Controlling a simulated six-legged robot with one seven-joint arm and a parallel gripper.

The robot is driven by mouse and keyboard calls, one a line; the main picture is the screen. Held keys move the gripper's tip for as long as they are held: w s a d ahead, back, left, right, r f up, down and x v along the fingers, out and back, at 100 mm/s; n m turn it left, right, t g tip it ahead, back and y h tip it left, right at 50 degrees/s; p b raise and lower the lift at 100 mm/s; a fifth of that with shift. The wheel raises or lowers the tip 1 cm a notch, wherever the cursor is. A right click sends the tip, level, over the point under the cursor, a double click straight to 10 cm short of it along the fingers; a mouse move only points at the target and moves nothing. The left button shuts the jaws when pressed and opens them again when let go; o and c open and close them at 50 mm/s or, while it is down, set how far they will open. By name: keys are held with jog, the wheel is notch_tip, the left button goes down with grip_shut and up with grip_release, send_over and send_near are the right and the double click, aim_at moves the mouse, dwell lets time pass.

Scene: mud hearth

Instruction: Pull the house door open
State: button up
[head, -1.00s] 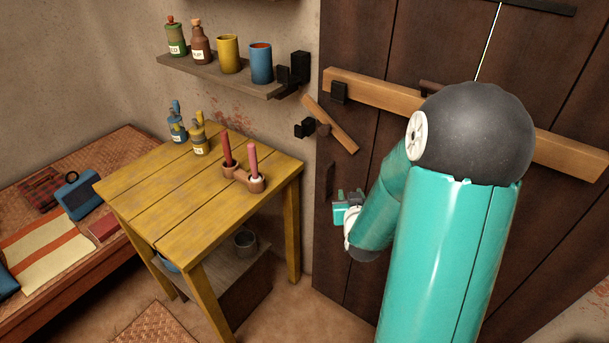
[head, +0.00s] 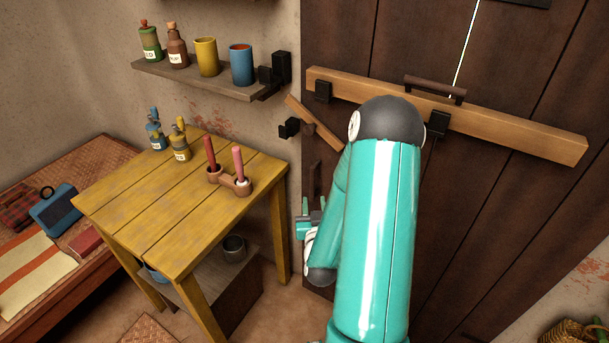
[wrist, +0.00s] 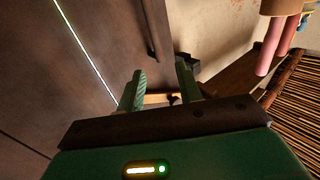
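The house door (head: 480,190) is dark planks and stands closed in the head view, with a bright vertical slit between planks. A light wooden bar (head: 520,135) lies across it, in dark brackets, with a dark grip (head: 435,88) on top. A short wooden latch piece (head: 315,123) slants at the door's left edge. Below it is a dark upright handle (head: 313,180), which seems to be the dark bar in the wrist view (wrist: 157,28). My gripper (head: 309,218) is just below this handle, apart from it. In the wrist view my gripper (wrist: 161,80) is open, with nothing held between its fingers.
A yellow table (head: 150,205) with candles (head: 238,165) and bottles stands close left of my gripper. A shelf (head: 200,80) with cups and bottles is above it. A woven bed (head: 95,165) is at far left. A basket (head: 575,335) sits at lower right.

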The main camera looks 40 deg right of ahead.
aim_at(313, 177)
jog(key=x, duration=1.3)
jog(key=shift+s+d, duration=0.15)
jog(key=shift+d, duration=0.05)
jog(key=shift+c, duration=0.2)
grip_shut()
